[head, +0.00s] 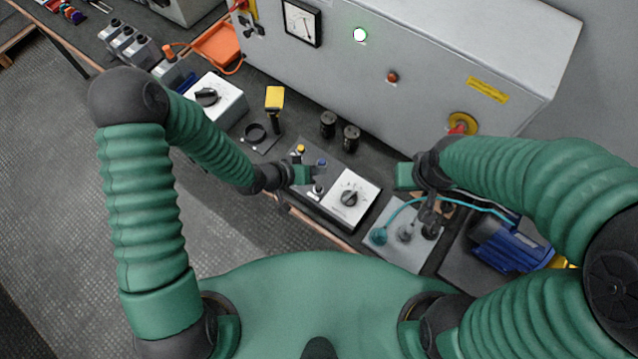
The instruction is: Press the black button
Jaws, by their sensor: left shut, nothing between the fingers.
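A small dark control box (335,165) on the bench carries a yellow button (300,149), a blue button (321,163) and a small black round part (318,188). The black part may be the black button; it is too small to be sure. My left gripper (299,177) is over the left side of this box, shut and empty, close to the black part. I cannot tell whether it touches, and it hides part of the box. My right gripper (413,182) is to the right of the box, above the bench; its finger opening is unclear.
A white dial plate (349,200) adjoins the box. Two black cylinders (340,131) stand behind it. A yellow-handled lever (274,101) stands to the left. A grey cabinet (430,60) with a lit green lamp (360,35) rises behind. A teal cable (400,208) and blue device (505,245) lie right.

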